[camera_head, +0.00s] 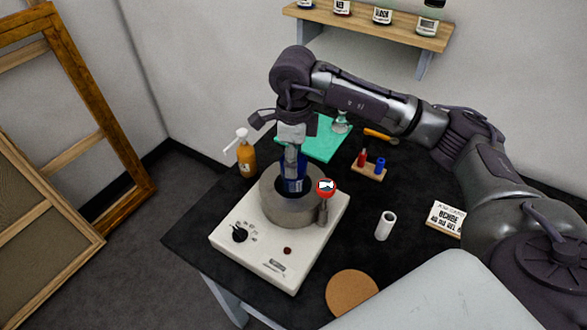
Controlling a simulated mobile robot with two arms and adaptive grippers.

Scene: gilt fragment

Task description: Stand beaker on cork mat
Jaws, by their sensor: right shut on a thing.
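The round cork mat (352,293) lies bare at the front edge of the black table. A white heater unit (262,262) with a grey round pot (290,210) on top stands left of it. My right gripper (292,172) reaches down from above into the pot's dark opening and is shut on a blue thing (295,183), which I take to be the beaker. Its lower part is hidden inside the pot, and the gripper covers part of it. My left gripper is not in view.
Behind are an amber pump bottle (246,158), green mat (322,145), glass flask (341,124) and vial rack (369,175). A white cylinder (385,225) and lettered card (447,219) stand right. Table around the cylinder is clear.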

